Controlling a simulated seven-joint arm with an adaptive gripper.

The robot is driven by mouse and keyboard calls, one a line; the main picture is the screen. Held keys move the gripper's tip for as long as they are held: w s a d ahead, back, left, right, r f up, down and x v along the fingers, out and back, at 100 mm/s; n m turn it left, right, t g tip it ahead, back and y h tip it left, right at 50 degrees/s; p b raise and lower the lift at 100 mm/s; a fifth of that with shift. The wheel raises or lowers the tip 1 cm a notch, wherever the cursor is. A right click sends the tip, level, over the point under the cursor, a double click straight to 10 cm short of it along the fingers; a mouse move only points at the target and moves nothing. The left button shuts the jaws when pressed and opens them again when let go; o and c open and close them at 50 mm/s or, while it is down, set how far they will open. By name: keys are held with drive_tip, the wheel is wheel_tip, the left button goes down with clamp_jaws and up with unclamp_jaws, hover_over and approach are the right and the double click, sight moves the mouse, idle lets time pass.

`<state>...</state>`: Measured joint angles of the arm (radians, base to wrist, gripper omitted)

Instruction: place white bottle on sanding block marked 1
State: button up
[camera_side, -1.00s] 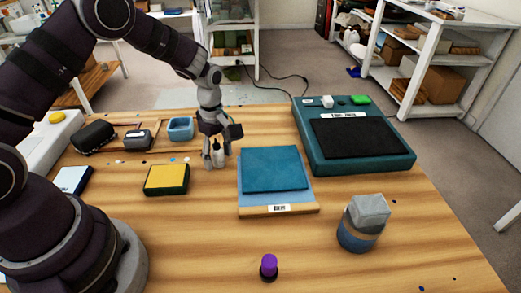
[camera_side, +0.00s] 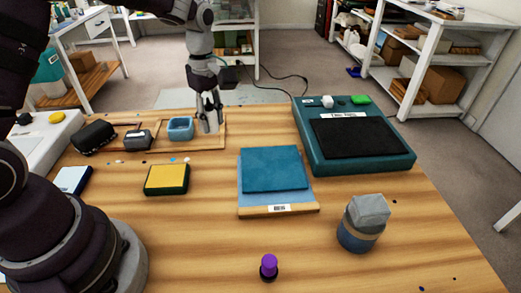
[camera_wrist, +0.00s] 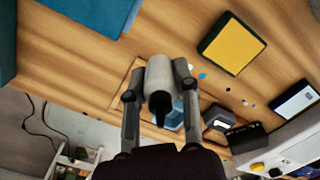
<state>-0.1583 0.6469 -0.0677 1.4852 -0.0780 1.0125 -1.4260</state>
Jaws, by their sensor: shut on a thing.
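The white bottle (camera_wrist: 160,75), with a dark nozzle, is between the two fingers of my gripper (camera_wrist: 158,88) in the wrist view. My gripper (camera_side: 210,118) is shut on it in the side view and holds it upright near the right end of the wooden tray (camera_side: 217,145). A dark grey block with a pale label (camera_side: 137,141) and a black rounded block (camera_side: 94,138) lie at the left; the grey block also shows in the wrist view (camera_wrist: 217,116). I cannot read a number on either block.
A blue open container (camera_side: 181,129) stands in the tray, left of my gripper. A yellow-topped block (camera_side: 166,178), teal sheets (camera_side: 275,170), a large teal machine (camera_side: 390,160), a grey-topped jar (camera_side: 358,235) and a purple-capped item (camera_side: 268,266) stand about. The front-middle table is mostly clear.

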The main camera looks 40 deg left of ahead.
drive_tip(key=s+a+n, duration=0.2)
drive_tip(key=s+a, duration=0.2)
drive_tip(key=s, duration=0.5)
drive_tip(key=s+a+n, duration=0.1)
drive_tip(key=s+a, duration=0.3)
drive_tip(key=s, duration=0.6)
hover_over(136, 134)
drive_tip(key=shift+s+d+f, duration=0.2)
drive_tip(key=shift+f, duration=0.3)
drive_tip(key=shift+s+d+f, duration=0.15)
drive_tip(key=shift+d+f, duration=0.05)
drive_tip(key=shift+f, duration=0.25)
drive_tip(key=shift+w+a, duration=0.2)
drive_tip(key=shift+w+a+f, duration=0.1)
drive_tip(key=shift+a+f, duration=0.05)
drive_tip(key=shift+f, duration=1.6)
